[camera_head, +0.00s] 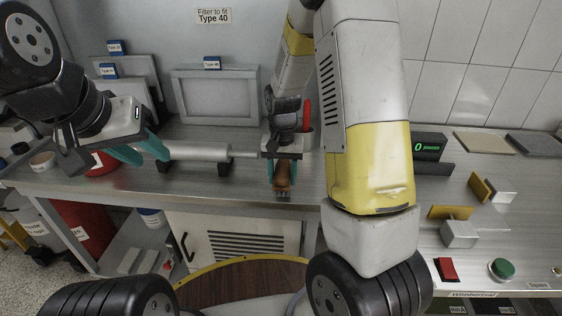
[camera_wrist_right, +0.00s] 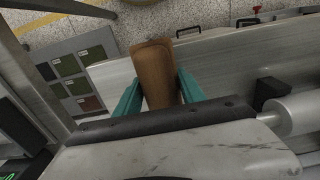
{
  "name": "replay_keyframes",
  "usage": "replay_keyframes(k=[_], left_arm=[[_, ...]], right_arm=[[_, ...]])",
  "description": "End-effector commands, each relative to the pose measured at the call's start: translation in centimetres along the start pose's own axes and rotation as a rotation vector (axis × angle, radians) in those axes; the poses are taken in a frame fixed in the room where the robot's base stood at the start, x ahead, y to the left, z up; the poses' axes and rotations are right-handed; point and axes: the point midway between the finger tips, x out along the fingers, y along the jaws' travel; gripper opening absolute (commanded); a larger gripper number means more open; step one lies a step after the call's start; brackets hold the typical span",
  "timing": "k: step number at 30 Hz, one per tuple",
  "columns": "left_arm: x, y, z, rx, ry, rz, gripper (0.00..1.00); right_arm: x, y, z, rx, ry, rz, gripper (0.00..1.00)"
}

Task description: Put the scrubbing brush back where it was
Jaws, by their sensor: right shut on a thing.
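In the right wrist view, the brown brush (camera_wrist_right: 156,72) sits between the two teal fingers of the right gripper (camera_wrist_right: 159,88). I cannot tell how high the brush is above the bench. My left gripper (camera_head: 143,154) is at the left, its teal fingers apart with nothing seen between them.
Framed filter panels (camera_head: 215,95) lean against the back wall. A red thing (camera_head: 307,115) stands behind the right gripper. Yellow and grey blocks, a red button and a green button (camera_head: 502,268) are at right.

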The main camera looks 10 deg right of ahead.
Motion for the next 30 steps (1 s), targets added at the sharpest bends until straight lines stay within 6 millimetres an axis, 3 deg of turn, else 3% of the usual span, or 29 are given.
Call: replay_keyframes(k=[3, 6, 14, 21, 30], left_arm=[[0.0, 0.0, 0.0, 0.000, 0.000, 0.000, 0.36], [0.0, 0.0, 0.0, 0.000, 0.000, 0.000, 0.36], [0.0, 0.0, 0.0, 0.000, 0.000, 0.000, 0.36], [0.0, 0.0, 0.0, 0.000, 0.000, 0.000, 0.36], [0.0, 0.0, 0.0, 0.000, 0.000, 0.000, 0.36]], right_arm=[[0.3, 0.7, -2.9, 0.004, 0.000, 0.000, 0.03], [0.5, 1.0, -4.4, 0.002, 0.000, -0.001, 0.03], [0.6, 1.5, -6.3, 0.001, 0.000, 0.000, 0.03], [4.0, 1.5, -6.3, -0.001, -0.002, 0.000, 0.03], [4.2, 1.5, -6.3, -0.001, -0.001, -0.001, 0.03]])
